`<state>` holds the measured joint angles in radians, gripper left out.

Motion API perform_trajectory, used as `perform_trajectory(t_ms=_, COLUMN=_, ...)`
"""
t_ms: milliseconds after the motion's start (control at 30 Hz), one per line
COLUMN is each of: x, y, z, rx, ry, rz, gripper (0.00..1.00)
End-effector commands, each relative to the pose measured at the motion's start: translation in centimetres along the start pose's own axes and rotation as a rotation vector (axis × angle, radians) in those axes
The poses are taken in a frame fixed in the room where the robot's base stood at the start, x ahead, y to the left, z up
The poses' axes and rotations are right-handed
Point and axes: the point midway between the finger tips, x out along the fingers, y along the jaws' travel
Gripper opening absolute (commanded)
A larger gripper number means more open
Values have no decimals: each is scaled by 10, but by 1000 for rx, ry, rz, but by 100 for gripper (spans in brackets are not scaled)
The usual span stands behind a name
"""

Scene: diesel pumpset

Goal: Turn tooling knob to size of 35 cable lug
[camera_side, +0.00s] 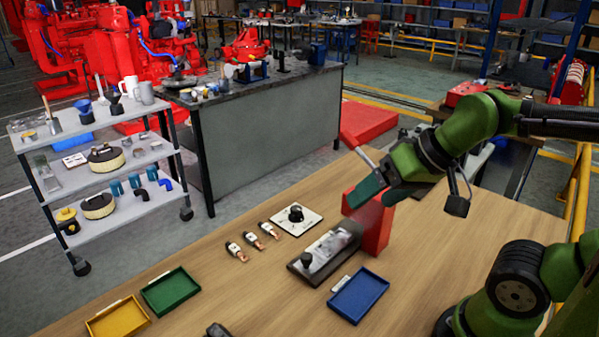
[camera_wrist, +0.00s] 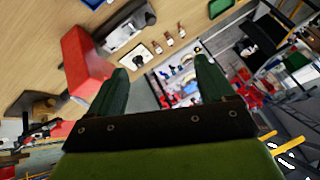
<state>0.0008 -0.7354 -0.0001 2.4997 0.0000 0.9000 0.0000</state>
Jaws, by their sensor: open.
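A square white plate (camera_side: 283,222) with a black knob (camera_side: 296,213) lies flat on the wooden table. The knob also shows in the wrist view (camera_wrist: 139,60); its setting is too small to read. Beside it is a grey tooling block (camera_side: 330,248) with a dark round knob (camera_side: 306,259) at its near end. Several copper-ended cable lugs (camera_side: 252,240) lie in a row left of the plate. My gripper (camera_side: 362,193) is open and empty, above the table near a red block. In the wrist view its green fingers (camera_wrist: 160,69) are apart, with nothing between them.
The upright red block (camera_side: 376,228) stands behind the tooling block, close to my gripper. A blue tray (camera_side: 358,295), a green tray (camera_side: 170,291) and a yellow tray (camera_side: 118,319) lie toward the front. A shelf cart (camera_side: 130,210) stands left of the table.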

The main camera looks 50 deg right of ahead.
Motion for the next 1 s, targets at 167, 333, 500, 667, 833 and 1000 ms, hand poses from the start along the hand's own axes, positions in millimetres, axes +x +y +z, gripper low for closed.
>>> perform_trajectory(t_ms=167, x=23, y=4, z=-17, rx=30, ry=-87, rz=47, gripper=61)
perform_trajectory(t_ms=333, x=50, y=2, z=-69, rx=-23, ry=-188, rz=105, gripper=61)
perform_trajectory(t_ms=500, x=88, y=9, z=-123, rx=-163, ry=-302, rz=153, gripper=61)
perform_trajectory(t_ms=667, x=132, y=23, z=-168, rx=-339, ry=-418, rz=184, gripper=61)
perform_trajectory(t_ms=833, x=180, y=41, z=-207, rx=-577, ry=-551, rz=189, gripper=61)
perform_trajectory(t_ms=1000, x=196, y=44, z=-236, rx=-825, ry=-631, rz=150, gripper=61)
